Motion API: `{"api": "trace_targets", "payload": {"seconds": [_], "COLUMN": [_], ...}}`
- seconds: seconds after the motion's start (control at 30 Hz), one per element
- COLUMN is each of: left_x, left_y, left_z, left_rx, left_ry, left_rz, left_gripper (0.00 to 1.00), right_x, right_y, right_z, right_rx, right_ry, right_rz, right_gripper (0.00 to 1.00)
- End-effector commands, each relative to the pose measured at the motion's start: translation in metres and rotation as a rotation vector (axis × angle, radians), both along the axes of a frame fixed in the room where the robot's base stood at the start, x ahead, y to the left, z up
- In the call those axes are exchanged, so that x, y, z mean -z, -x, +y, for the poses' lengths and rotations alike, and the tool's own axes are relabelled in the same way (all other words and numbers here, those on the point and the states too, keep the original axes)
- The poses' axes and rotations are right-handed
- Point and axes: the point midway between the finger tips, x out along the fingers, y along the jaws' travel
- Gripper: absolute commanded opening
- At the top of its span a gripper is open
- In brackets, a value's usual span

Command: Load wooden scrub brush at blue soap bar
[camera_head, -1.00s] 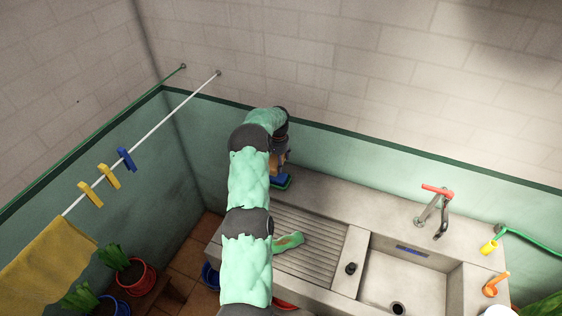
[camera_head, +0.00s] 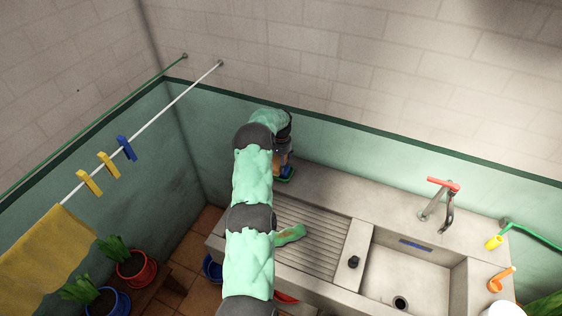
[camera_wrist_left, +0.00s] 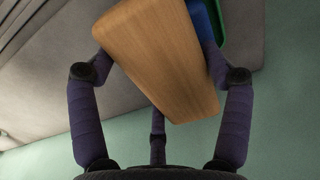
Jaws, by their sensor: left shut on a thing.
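My left gripper (camera_head: 286,160) is over the back left corner of the stone counter, partly hidden by its own arm. In the left wrist view its fingers (camera_wrist_left: 158,70) are closed around a wooden scrub brush (camera_wrist_left: 155,45), a long tan wooden block held at a tilt. The blue soap bar (camera_wrist_left: 203,22) shows behind the brush, mostly covered by it, beside a green dish edge (camera_wrist_left: 221,20). In the head view the blue soap (camera_head: 286,172) and green dish (camera_head: 284,180) show just below the gripper. Whether brush and soap touch I cannot tell. My right gripper is not in view.
A ribbed drainboard (camera_head: 315,240) and a sink basin (camera_head: 405,275) lie to the right, with a red-handled tap (camera_head: 440,200). A green cloth-like thing (camera_head: 289,234) lies on the drainboard. The back wall (camera_head: 340,150) is close behind the gripper.

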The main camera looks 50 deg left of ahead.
Motion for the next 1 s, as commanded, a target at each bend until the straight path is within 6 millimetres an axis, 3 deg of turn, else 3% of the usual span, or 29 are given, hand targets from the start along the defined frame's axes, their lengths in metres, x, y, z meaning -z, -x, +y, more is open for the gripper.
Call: {"api": "trace_targets", "payload": {"seconds": [1.0], "left_x": [0.0064], "left_y": [0.0], "left_z": [0.0001], "left_rx": [0.0], "left_ry": [0.0], "left_rz": [0.0], "left_gripper": [0.53], "right_x": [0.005], "right_y": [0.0], "right_z": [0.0], "right_rx": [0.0], "right_ry": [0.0], "right_rz": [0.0], "right_gripper": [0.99]}}
